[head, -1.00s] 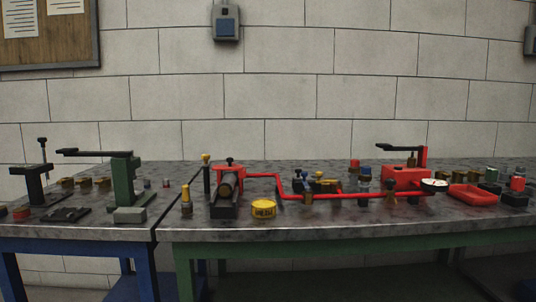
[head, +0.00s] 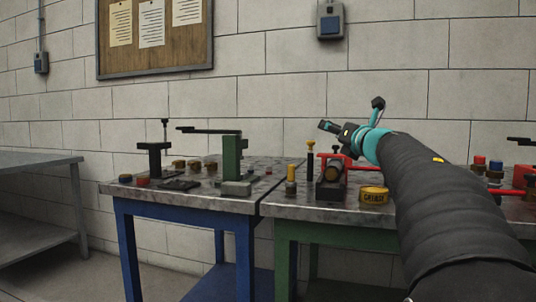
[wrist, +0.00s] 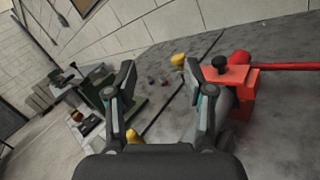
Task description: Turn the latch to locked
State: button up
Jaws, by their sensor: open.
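My gripper (head: 352,115) is open and empty, raised above the green-legged bench in the head view. In the wrist view its two fingers (wrist: 162,72) stand wide apart above the bench top. A red housing (wrist: 238,84) with a black knob (wrist: 218,62) on top lies just right of the right finger, which partly hides the grey cylinder beside it. This red housing also shows in the head view (head: 346,160), below my gripper. I cannot tell which part is the latch or how it is turned. My arm hides much of the bench's right side.
A yellow tin (head: 373,196) and a yellow-topped post (head: 291,181) stand near the bench front. A green press (head: 232,158) with a long lever stands on the blue-legged bench to the left. A red pipe (wrist: 285,66) runs right from the housing. The floor at left is clear.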

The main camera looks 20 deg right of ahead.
aim_at(313, 142)
jog(key=d+f+n+y, duration=0.1)
jog(key=n, duration=0.1)
jog(key=d+f+n+g, duration=0.1)
jog(key=n, duration=0.1)
jog(key=w+d+f+n+y+b, duration=0.1)
jog(key=f+n, duration=0.1)
jog(key=shift+w+g+y, duration=0.1)
jog(key=shift+g+y, duration=0.2)
jog(key=shift+w+n, duration=0.15)
jog(key=shift+n, duration=0.15)
jog(key=w+a, duration=0.1)
jog(key=w, duration=0.3)
jog(key=w+a+p, duration=0.1)
jog(key=w, duration=0.4)
jog(key=w+p, duration=0.1)
jog(key=w, duration=0.3)
jog(key=shift+w+a, duration=0.15)
jog(key=shift+a, duration=0.25)
grip_shut()
jog(key=shift+a, duration=0.1)
